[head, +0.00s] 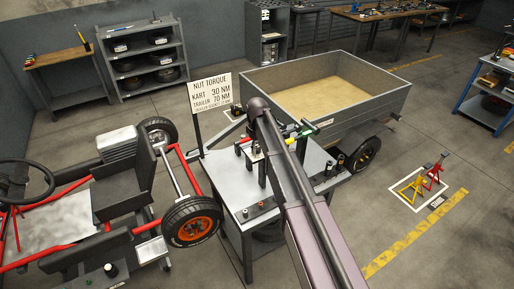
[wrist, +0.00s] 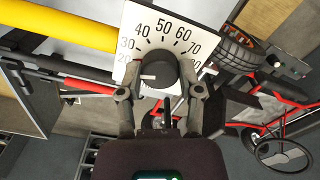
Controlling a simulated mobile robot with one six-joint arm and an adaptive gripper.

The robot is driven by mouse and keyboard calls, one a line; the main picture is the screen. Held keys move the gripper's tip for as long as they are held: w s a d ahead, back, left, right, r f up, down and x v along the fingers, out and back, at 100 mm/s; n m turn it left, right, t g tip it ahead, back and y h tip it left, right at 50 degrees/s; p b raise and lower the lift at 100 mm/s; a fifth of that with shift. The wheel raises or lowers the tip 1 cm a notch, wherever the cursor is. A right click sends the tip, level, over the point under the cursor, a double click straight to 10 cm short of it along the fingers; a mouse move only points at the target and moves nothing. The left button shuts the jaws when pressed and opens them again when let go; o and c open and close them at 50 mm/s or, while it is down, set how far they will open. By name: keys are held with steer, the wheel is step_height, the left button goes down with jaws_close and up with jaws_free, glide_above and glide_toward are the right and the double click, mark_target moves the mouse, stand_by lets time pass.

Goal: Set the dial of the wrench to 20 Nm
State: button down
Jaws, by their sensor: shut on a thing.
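The dial plate (wrist: 176,28) is a pale scale marked from 20 at left to 80 at right in the wrist view. The dark round knob (wrist: 158,70) sits in front of its lower middle. A short white mark (wrist: 148,77) on the knob points left, toward the 20 end; whether it lines up exactly, I cannot tell. My gripper (wrist: 158,88) is shut on the knob, one finger on each side. In the head view my arm hides most of the dial area, and I cannot make out the fingertips there.
The metal workbench (head: 238,197) carries small parts and coloured handles. A sign (head: 211,93) behind it reads kart 30 Nm, trailer 70 Nm; its last line is too small. The kart (head: 120,190) stands at left, the trailer (head: 375,105) behind. Jack stands (head: 411,188) are at right.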

mark_target(257, 148)
steer(key=shift+c, duration=1.3)
jaws_free()
steer(key=shift+m, duration=0.4)
steer(key=m, duration=0.5)
steer(key=shift+m, duration=0.3)
steer(key=m, duration=0.5)
steer(key=shift+m, duration=0.3)
steer(key=shift+r+p, duration=0.25)
steer(key=shift+p, duration=0.05)
step_height(257, 148, up, 14)
steer(key=p, duration=1.4)
steer(key=s+d+f+b, duration=0.6)
steer(key=s+d, duration=0.4)
steer(key=s, duration=0.1)
steer(key=s+d+f+b, duration=0.7)
steer(key=s+d, duration=0.4)
steer(key=shift+s, duration=0.35)
